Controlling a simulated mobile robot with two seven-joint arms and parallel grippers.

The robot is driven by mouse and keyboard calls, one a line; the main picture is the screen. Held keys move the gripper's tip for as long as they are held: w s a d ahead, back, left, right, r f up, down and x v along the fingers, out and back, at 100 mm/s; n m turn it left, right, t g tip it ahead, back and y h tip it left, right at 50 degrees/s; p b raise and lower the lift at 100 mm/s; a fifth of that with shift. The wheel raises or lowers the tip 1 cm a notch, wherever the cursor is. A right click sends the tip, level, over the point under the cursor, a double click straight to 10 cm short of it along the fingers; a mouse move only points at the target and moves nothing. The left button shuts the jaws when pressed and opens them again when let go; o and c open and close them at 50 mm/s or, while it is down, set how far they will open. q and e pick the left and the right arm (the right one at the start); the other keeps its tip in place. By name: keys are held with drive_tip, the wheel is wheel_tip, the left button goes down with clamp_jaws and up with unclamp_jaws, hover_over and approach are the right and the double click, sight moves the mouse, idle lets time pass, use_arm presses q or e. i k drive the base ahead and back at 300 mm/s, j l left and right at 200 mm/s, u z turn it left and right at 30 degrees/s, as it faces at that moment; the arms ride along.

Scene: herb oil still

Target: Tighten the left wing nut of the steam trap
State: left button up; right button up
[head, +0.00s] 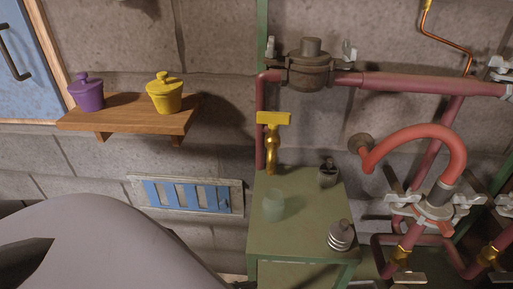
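The steam trap (309,72) is a dark rounded metal body with a short cylinder on top, set in a reddish pipe near the top middle of the head view. The left wing nut (270,48) is a light metal piece standing up at its left side, close to a green upright post. The right wing nut (350,52) stands up at its right side. I cannot tell from here how tight either one is. Neither of my grippers shows in the head view. A large smooth grey part of mine fills the lower left.
A green table (300,243) below holds a pale glass (274,205) and small dark metal items. A yellow tap (272,140) hangs above its back edge. A wooden shelf (120,119) holds a purple pot (88,94) and a yellow pot (164,96). Red pipes crowd the right.

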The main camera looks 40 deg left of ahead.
sight(270, 53)
drive_tip(key=i+j+u, duration=0.15)
drive_tip(key=u, duration=1)
